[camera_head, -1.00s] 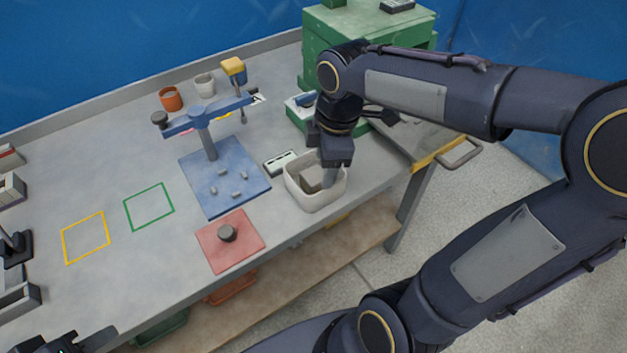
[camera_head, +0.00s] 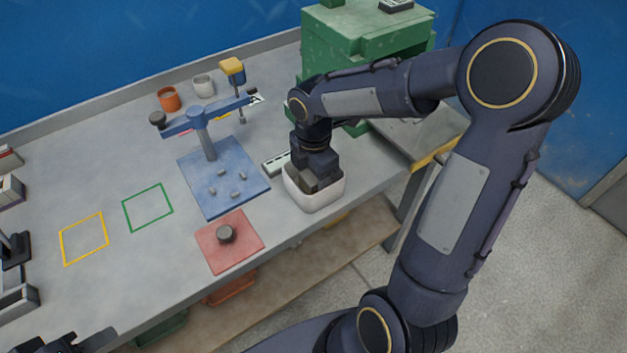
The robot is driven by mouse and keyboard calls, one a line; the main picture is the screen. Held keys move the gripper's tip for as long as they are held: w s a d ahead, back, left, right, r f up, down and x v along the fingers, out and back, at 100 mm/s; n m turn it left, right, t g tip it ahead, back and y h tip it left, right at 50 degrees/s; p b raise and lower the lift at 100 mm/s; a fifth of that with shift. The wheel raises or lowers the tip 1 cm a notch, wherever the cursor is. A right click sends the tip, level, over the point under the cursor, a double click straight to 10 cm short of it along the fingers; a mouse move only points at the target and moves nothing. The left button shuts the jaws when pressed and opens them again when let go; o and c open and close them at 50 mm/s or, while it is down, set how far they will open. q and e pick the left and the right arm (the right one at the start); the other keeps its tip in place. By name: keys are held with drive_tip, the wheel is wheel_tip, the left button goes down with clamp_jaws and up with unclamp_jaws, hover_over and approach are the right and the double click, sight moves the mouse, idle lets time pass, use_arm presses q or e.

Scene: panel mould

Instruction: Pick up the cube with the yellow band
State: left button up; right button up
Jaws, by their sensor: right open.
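I cannot make out a cube with a yellow band in this view. A white open bin (camera_head: 317,201) stands near the table's front edge, right of the blue mat. My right gripper (camera_head: 316,183) points down into the bin's mouth with its jaws open, and it hides most of the inside. Whether anything lies between its fingers is hidden. My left gripper (camera_head: 80,344) shows only partly at the bottom left edge, away from the bin, and its fingertips are not clear.
A blue stand (camera_head: 207,143) with a crossbar rises from a blue mat (camera_head: 220,199) holding several small grey pieces. A dark knob (camera_head: 226,234) sits on a red mat (camera_head: 245,247). An orange cup (camera_head: 169,98) and white cup (camera_head: 203,85) stand behind. A green cabinet (camera_head: 365,50) is at the back.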

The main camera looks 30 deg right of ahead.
drive_tip(key=c, duration=0.8)
drive_tip(key=shift+r, duration=0.1)
